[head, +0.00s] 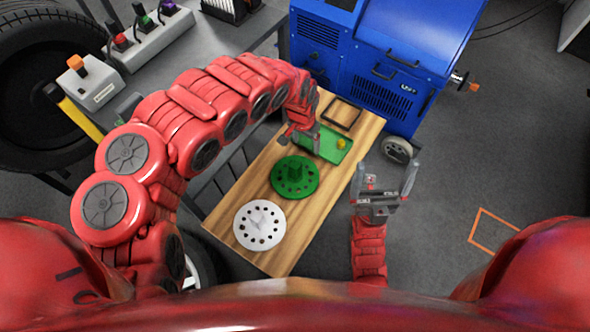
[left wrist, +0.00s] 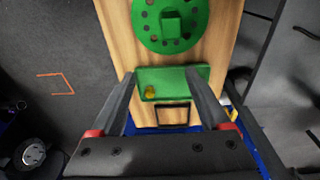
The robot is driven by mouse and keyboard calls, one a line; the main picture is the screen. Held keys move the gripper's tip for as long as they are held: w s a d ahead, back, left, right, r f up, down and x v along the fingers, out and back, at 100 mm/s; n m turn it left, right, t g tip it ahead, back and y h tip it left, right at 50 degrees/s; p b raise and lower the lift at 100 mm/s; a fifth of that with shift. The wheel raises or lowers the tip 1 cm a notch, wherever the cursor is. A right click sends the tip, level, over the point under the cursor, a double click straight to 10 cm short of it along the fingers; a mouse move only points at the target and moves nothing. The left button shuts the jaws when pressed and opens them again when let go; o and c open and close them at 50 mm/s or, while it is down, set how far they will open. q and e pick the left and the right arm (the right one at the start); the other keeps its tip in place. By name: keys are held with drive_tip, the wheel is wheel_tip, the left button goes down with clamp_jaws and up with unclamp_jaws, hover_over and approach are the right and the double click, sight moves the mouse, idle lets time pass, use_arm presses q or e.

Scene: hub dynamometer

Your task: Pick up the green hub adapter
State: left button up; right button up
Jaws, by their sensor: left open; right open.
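The green hub adapter (head: 295,177) is a round flanged disc with holes and a raised centre. It lies on the wooden bench top (head: 232,193), between a white hub adapter (head: 259,226) and a green tray (head: 331,146). In the left wrist view the green adapter (left wrist: 170,22) shows at the top, beyond the fingertips. My left gripper (head: 300,137) is open and empty above the bench, near the tray's left end and farther back than the adapter. My right gripper (head: 386,180) is open and empty, off the bench's right edge.
A yellow object (head: 341,143) sits on the green tray. A dark rectangular frame (head: 342,112) lies at the bench's far end. A blue machine (head: 375,60) stands behind. A grey switch panel (head: 140,40) is at upper left.

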sight(296, 166)
use_arm(q)
drive_tip(key=shift+g+y, duration=0.4)
drive_tip(key=shift+y, duration=0.1)
drive_tip(key=a+f, duration=0.1)
drive_tip(key=f, duration=0.2)
drive_tip(key=s+a+f+b, duration=0.1)
drive_tip(key=f, duration=0.3)
drive_tip(key=a+f+b, duration=0.1)
drive_tip(key=f, duration=0.3)
drive_tip(key=shift+s, duration=0.4)
drive_tip(key=shift+w+f+b, duration=0.1)
drive_tip(key=shift+f+b, duration=0.25)
drive_tip(key=shift+f, duration=0.6)
wheel_tip(296, 166, down, 4)
drive_tip(key=shift+w+a+f+b, duration=0.1)
drive_tip(key=shift+f+b, duration=0.05)
drive_tip(key=shift+b, duration=0.8)
drive_tip(key=shift+c, duration=0.6)
clamp_jaws()
